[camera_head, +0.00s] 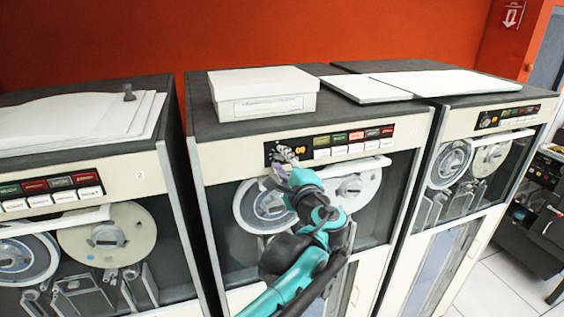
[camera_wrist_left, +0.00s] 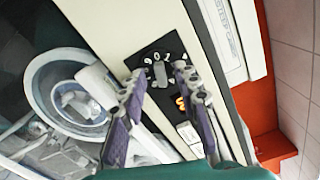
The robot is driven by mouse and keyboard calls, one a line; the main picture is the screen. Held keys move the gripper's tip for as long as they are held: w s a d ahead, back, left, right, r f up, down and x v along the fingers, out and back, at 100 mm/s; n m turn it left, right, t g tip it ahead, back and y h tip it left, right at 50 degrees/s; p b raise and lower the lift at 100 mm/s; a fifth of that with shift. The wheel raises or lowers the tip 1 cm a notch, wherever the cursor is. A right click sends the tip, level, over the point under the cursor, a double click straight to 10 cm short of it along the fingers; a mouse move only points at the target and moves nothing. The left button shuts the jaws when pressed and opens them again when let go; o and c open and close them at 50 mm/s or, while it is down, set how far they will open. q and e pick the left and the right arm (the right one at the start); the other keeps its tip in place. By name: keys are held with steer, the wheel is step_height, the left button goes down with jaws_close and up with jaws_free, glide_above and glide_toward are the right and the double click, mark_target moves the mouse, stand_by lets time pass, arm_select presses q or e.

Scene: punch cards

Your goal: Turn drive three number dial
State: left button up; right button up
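My left gripper (camera_head: 283,160) is in front of the control panel of the middle tape drive (camera_head: 225,155), at the panel's left end. In the left wrist view the fingers of my left gripper (camera_wrist_left: 159,71) are apart, one on each side of the grey knob of a number dial (camera_wrist_left: 159,74). The dial has a black face with white numerals. I cannot tell whether the fingers touch the knob. My right gripper is not in view.
A left drive (camera_head: 150,178) stands beside the middle one. A white box (camera_head: 262,93) sits on top of the middle drive, with papers (camera_head: 365,89) to its right. Coloured buttons (camera_head: 355,137) run right of the dial. An orange wall (camera_head: 300,35) is behind.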

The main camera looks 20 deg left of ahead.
arm_select(q)
steer(key=v, duration=1.2)
steer(key=s+a+f+n+g+h+b, duration=0.1)
steer(key=s+a+f+n+g+b, duration=0.15)
steer(key=f+b, duration=0.65)
steer(key=s+a+f+n+g+h+b, duration=0.1)
steer(key=s+a+f+n+g+b, duration=0.2)
steer(key=f, duration=1.2)
steer(key=s+a+f+n+g+h+b, duration=0.15)
steer(key=a+f+b, duration=0.4)
steer(key=f, duration=0.55)
steer(key=s+d+f+n+h+b, duration=0.1)
steer(key=s+f+n+h+b, duration=0.1)
steer(key=f+b, duration=0.4)
steer(key=s+d+f+n+h+b, duration=0.1)
steer(key=f+b, duration=0.5)
steer(key=f, duration=0.6)
steer(key=s+d+f+n+h+b, duration=0.2)
steer(key=s+f+n+h+b, duration=0.1)
steer(key=f, duration=0.7)
steer(key=s+n+b, duration=0.1)
steer(key=s+b, duration=0.1)
steer(key=b, duration=0.1)
steer(key=shift+s+n+g, duration=0.35)
steer(key=shift+n+g, duration=0.05)
